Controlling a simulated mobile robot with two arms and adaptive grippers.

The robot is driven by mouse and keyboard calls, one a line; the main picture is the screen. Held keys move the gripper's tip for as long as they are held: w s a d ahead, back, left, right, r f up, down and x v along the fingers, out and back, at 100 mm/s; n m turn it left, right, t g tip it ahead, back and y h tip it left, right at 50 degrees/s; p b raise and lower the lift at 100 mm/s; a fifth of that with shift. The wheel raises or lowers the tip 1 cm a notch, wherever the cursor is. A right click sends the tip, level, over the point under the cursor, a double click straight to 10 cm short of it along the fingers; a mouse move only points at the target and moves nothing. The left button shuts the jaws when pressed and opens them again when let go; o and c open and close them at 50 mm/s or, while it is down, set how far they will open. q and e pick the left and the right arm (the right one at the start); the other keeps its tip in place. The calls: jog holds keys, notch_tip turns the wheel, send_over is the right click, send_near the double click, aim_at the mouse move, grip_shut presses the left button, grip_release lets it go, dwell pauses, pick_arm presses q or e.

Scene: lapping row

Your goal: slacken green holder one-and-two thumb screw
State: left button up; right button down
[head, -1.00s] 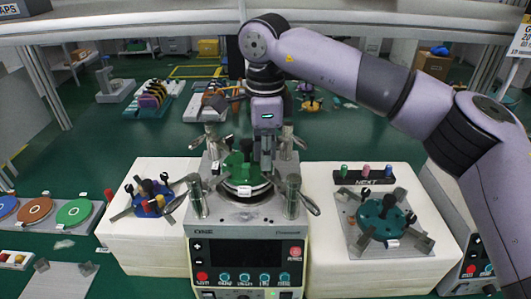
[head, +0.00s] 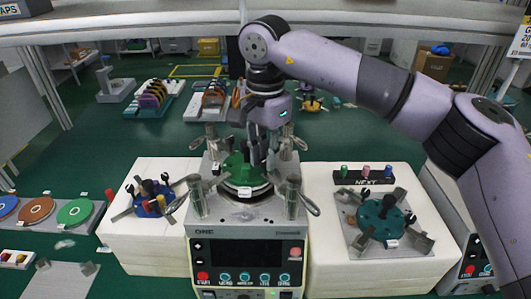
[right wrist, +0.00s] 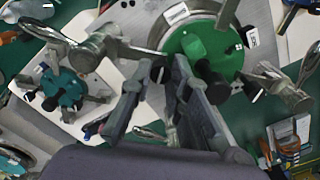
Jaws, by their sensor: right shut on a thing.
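The green holder (head: 236,170) sits on the round plate of the lapping machine in the middle of the head view. It also shows in the right wrist view (right wrist: 200,45), with white tags at its rim and a black knob on top. My right gripper (head: 257,163) reaches down to the holder's right-hand side. In the right wrist view its fingers (right wrist: 160,72) are closed about a small dark thumb screw (right wrist: 158,74) at the holder's edge, mostly hidden by the fingers. The tags are too small to read. My left gripper is out of view.
Metal posts with levers (head: 293,196) stand around the plate, close to my gripper. A blue holder (head: 152,198) stands on the left block and a teal holder (head: 380,217) on the right block. The control panel (head: 245,265) is in front.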

dwell(0.5)
jog(key=c, duration=1.5)
grip_release()
notch_tip(320, 180, up, 12)
